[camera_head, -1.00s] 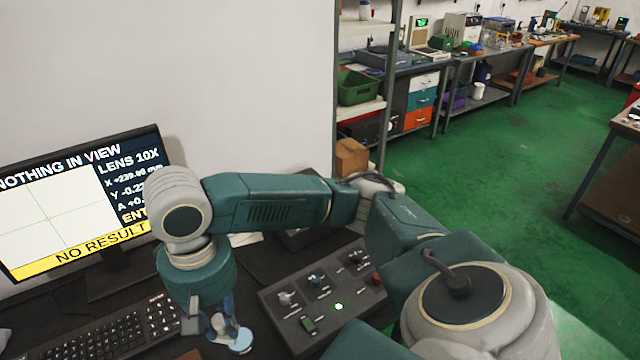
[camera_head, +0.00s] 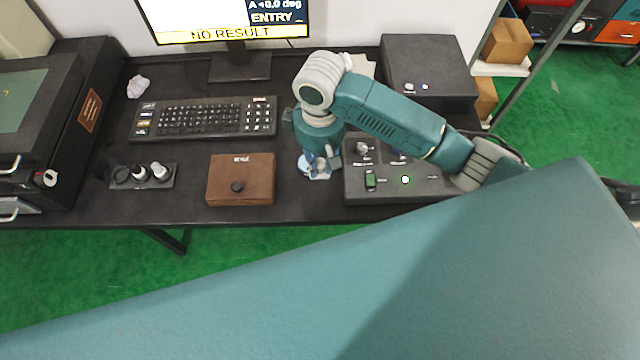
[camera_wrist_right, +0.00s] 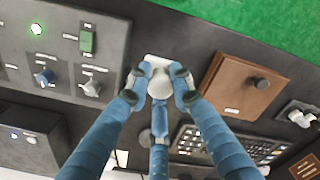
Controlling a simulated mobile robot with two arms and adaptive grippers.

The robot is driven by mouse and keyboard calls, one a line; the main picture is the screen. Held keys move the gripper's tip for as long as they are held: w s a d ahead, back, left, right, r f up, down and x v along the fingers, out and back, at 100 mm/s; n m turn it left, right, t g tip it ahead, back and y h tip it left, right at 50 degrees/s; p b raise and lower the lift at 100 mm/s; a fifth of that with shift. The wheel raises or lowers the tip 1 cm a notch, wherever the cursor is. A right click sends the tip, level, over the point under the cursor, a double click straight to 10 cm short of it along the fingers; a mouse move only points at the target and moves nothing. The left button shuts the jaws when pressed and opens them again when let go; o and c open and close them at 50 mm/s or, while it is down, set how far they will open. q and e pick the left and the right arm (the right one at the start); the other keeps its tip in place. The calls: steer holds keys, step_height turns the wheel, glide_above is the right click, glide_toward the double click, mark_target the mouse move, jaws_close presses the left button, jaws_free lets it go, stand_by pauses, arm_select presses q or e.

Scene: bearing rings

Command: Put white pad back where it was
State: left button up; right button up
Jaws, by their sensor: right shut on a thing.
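My right gripper (camera_head: 318,160) reaches down over the desk, between the brown box and the control panel. In the right wrist view its blue fingers (camera_wrist_right: 160,85) are closed around a pale round piece (camera_wrist_right: 159,88). A white flat edge (camera_wrist_right: 155,60) shows just beyond the fingertips; I take this held piece to be the white pad. In the head view only a whitish patch (camera_head: 318,174) of it shows below the fingers. Whether it touches the desk I cannot tell. My left gripper is not in view.
The brown box (camera_head: 240,190) with a dark knob is left of the gripper, the control panel (camera_head: 360,195) right. A keyboard (camera_head: 205,118), a holder with small cylinders (camera_head: 143,184) and a crumpled white piece (camera_head: 138,87) lie further left. Bare desk surrounds the gripper narrowly.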

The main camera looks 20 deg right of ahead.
step_height(320, 180, down, 7)
steer(key=shift+r, duration=0.1)
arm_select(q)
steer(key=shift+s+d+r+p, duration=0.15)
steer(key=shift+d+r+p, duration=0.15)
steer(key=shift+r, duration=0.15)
arm_select(e)
steer(key=shift+f, duration=2.35)
steer(key=shift+f, duration=0.1)
steer(key=o, duration=1)
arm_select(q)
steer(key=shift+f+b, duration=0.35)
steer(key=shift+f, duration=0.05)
arm_select(e)
step_height(320, 180, up, 12)
steer(key=shift+r, duration=0.15)
